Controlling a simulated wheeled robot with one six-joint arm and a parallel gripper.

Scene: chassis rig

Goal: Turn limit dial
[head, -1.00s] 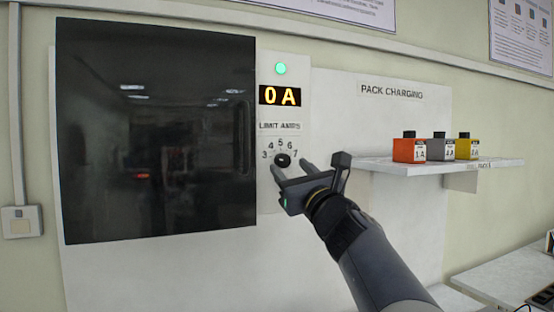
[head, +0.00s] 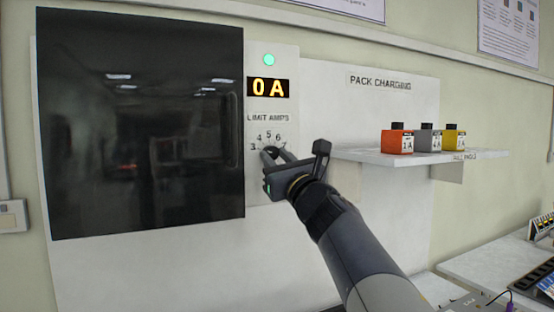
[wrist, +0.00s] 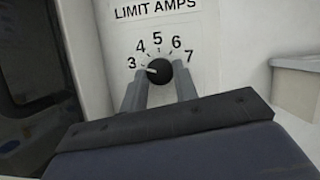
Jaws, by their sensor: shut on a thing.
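The limit dial is a small round black knob (wrist: 158,71) with a white pointer mark, under the "LIMIT AMPS" label (wrist: 163,11). Its scale runs from 3 to 7, and the mark points left, near the 3. My gripper (wrist: 161,76) is shut on the dial, one grey finger on each side. In the head view my gripper (head: 273,156) reaches the panel from the lower right, and its fingers mostly hide the dial. The display (head: 268,88) above reads 0 A, and a green lamp (head: 268,60) is lit.
A dark glossy door (head: 140,125) is left of the dial panel. At right, a white shelf (head: 360,156) holds an orange pack (head: 397,142), a grey pack (head: 427,140) and a yellow pack (head: 454,140). A bench (head: 500,262) stands at lower right.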

